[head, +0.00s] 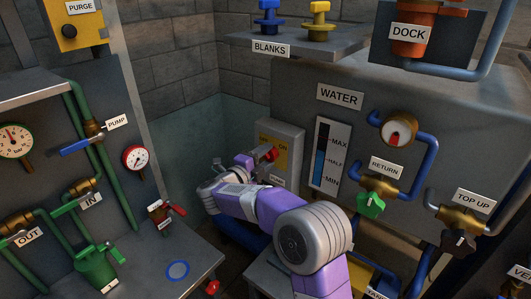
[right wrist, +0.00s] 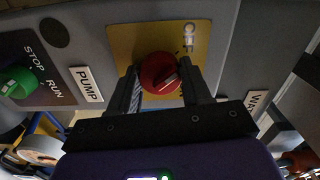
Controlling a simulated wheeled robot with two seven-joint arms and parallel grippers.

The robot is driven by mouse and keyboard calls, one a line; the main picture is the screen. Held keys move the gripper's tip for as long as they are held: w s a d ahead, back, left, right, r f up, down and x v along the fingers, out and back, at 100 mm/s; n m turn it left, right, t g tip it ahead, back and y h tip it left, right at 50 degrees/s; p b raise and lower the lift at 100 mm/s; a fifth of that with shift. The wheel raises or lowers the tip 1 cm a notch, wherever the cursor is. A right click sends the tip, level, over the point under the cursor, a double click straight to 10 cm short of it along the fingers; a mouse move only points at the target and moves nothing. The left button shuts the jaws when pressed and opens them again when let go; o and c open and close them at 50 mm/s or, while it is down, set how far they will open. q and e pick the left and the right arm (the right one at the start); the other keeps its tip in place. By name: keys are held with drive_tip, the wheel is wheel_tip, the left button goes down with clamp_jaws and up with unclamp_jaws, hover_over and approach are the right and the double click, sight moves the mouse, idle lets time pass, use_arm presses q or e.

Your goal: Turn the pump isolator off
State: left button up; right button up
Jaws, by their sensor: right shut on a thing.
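The pump isolator is a red rotary knob (right wrist: 160,72) on a yellow plate (right wrist: 122,42) marked OFF, with a second marking partly hidden by a finger. In the head view the red knob (head: 271,153) shows on the front of a grey box (head: 291,140) on the back wall, beside the water panel. My right gripper (right wrist: 162,85) has one finger on each side of the knob and is shut on it. A pale mark on the knob slants to the lower right; which marking it points at is unclear. My left gripper is not in view.
A green STOP/RUN knob (right wrist: 17,82) and a PUMP label (right wrist: 87,84) are beside the isolator in the wrist view. A level gauge (head: 325,154) and the green RETURN valve (head: 370,204) are right of my arm.

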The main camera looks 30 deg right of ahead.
drive_tip(key=shift+n, duration=0.5)
drive_tip(key=o, duration=1.1)
drive_tip(key=shift+c, duration=0.2)
drive_tip(key=v, duration=0.7)
drive_tip(key=shift+a, duration=0.3)
drive_tip(key=shift+s, duration=0.1)
